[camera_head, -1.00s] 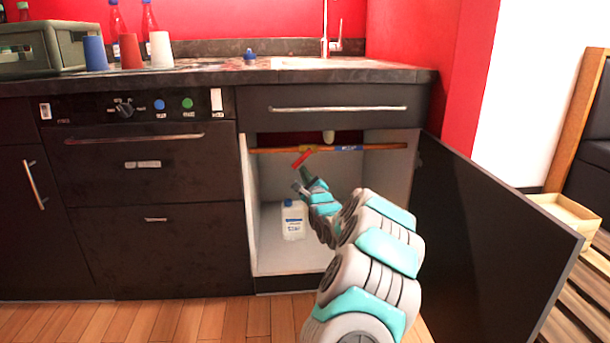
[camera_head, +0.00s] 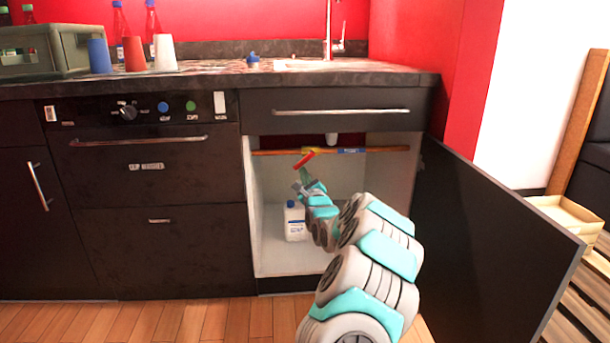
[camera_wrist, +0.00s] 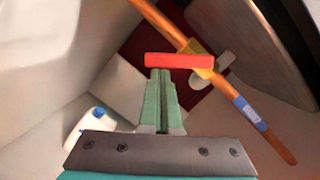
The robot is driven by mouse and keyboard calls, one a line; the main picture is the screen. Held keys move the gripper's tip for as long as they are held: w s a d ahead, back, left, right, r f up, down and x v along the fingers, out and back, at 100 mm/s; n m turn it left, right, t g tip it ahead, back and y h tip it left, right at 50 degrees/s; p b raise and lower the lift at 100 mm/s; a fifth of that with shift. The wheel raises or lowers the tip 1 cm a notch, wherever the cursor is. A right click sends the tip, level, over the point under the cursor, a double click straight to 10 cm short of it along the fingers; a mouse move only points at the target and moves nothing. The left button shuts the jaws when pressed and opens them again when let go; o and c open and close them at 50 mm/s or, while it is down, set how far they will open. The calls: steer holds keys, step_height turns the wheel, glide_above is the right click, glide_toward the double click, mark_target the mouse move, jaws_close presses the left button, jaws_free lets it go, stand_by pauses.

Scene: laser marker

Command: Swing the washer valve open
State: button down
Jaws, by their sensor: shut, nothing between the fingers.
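The washer valve has a red lever handle (camera_head: 304,159) on a yellow body (camera_head: 311,151), set on a copper pipe (camera_head: 390,149) inside the open cabinet under the sink. My gripper (camera_head: 303,176) is inside the cabinet opening, just below the handle. In the wrist view my gripper's fingers (camera_wrist: 160,75) are shut and empty, with their tips at the handle's lower edge; I cannot tell whether they touch it.
A white bottle with a blue cap (camera_head: 294,222) stands on the cabinet floor, left of my arm. The cabinet door (camera_head: 490,240) stands open on the right. The drawer (camera_head: 335,110) above is closed. The cabinet's side walls bound the space around the pipe.

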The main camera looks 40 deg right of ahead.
mark_target(295, 166)
steer(key=shift+w+a+r, duration=0.4)
steer(key=shift+a+r, duration=0.1)
steer(key=shift+a, duration=0.15)
steer(key=shift+w+a+r+m+h+b, duration=0.1)
steer(key=shift+a+r+m+h+b, duration=0.1)
steer(key=shift+m, duration=0.3)
steer(key=shift+w+a+r+m+h+b, duration=0.1)
steer(key=shift+m+h, duration=0.1)
steer(key=shift+m, duration=0.3)
steer(key=shift+w+a+r+b, duration=0.15)
steer(key=shift+a+r+b, duration=0.1)
steer(key=shift+r+b, duration=0.25)
steer(key=shift+r, duration=0.15)
